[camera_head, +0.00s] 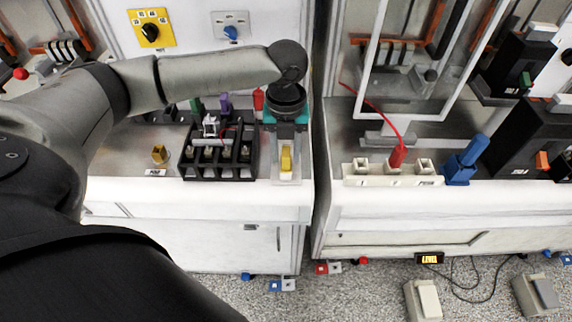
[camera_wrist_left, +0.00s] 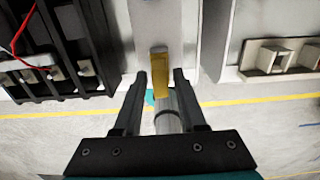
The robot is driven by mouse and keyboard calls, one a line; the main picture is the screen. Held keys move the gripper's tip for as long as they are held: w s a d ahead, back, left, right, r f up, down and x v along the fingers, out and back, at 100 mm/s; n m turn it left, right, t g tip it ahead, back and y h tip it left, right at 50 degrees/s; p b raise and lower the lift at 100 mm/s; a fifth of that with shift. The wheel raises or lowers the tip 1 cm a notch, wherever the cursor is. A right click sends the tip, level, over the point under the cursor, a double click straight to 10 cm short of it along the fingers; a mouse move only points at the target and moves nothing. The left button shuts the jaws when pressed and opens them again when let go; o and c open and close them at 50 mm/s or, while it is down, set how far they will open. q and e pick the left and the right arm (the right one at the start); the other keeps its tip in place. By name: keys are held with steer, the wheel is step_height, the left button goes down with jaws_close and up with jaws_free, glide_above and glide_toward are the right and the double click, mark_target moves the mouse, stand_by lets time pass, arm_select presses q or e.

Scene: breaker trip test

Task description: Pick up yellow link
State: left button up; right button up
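The yellow link (camera_head: 286,158) stands upright at the front of a pale narrow plate on the left bench, right of a black terminal block. In the left wrist view the yellow link (camera_wrist_left: 161,72) is straight ahead, its near end between the fingertips in the picture. My left gripper (camera_head: 286,131) is above and just behind the link in the head view. Its two fingers (camera_wrist_left: 160,77) are apart, with a visible gap on each side of the link. I cannot tell how much depth separates them from it. My right gripper is not in view.
The black terminal block (camera_head: 219,171) with a red wire is close on the left. A white socket strip (camera_head: 390,180) with a red plug (camera_head: 397,157) and a blue plug block (camera_head: 465,162) are on the right bench, across a narrow gap. The floor in front is partly clear.

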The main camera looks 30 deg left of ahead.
arm_select(q)
jaws_close()
stand_by(1.1)
